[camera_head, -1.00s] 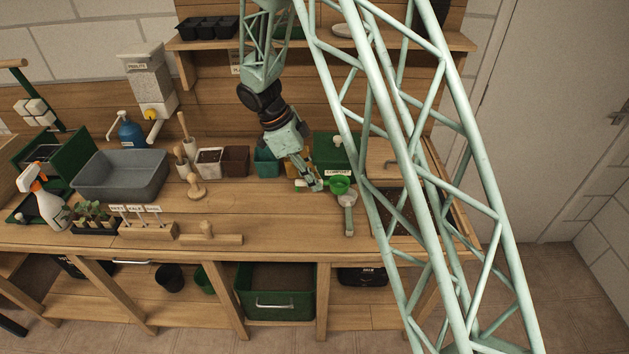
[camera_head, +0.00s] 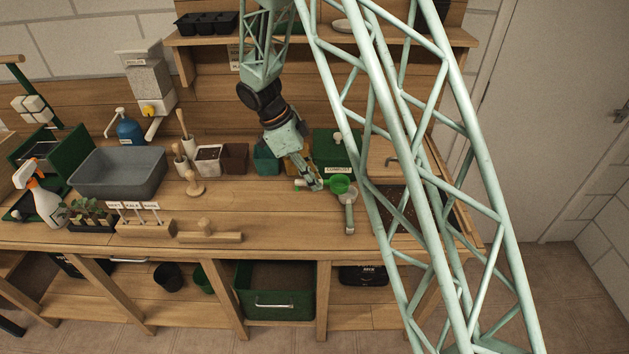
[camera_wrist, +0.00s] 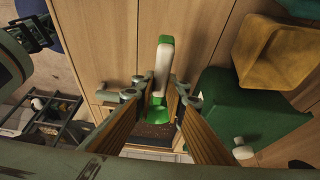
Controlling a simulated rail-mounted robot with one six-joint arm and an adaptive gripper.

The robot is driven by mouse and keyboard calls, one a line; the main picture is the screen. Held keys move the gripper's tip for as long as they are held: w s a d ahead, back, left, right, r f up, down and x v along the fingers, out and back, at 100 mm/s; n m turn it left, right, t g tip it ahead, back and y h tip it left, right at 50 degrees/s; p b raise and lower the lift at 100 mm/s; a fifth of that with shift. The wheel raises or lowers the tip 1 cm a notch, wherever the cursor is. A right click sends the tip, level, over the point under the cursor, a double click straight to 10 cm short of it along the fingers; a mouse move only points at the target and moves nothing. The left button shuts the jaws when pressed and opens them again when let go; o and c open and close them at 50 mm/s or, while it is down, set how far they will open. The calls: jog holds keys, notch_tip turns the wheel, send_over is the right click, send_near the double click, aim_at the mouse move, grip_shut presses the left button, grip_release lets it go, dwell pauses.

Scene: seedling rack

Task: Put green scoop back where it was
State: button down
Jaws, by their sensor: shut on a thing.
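The green scoop (camera_head: 341,183) is at the right half of the bench, in front of the green compost box. My gripper (camera_head: 317,185) is shut on its handle, with the bowl to the right and the pale handle end to the left. In the wrist view the white and green handle (camera_wrist: 162,68) sticks out past my gripper (camera_wrist: 163,98), and part of the green bowl shows between the fingers. I cannot tell whether the scoop touches the bench top. A second, grey scoop (camera_head: 349,208) lies just in front and right of the green bowl.
The green compost box (camera_head: 335,150) stands close behind my gripper. A teal pot (camera_head: 266,160) and a brown pot (camera_head: 235,157) stand to the left. A soil tray (camera_head: 397,205) is at the right, partly hidden by my lattice link.

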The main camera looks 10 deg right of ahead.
jog(key=c, duration=2.6)
grip_release()
jog(key=shift+r+p, duration=0.25)
jog(key=shift+p, duration=0.1)
jog(key=shift+r+p, duration=0.4)
jog(key=shift+p, duration=0.25)
jog(key=v, duration=1.2)
jog(key=shift+p, duration=0.3)
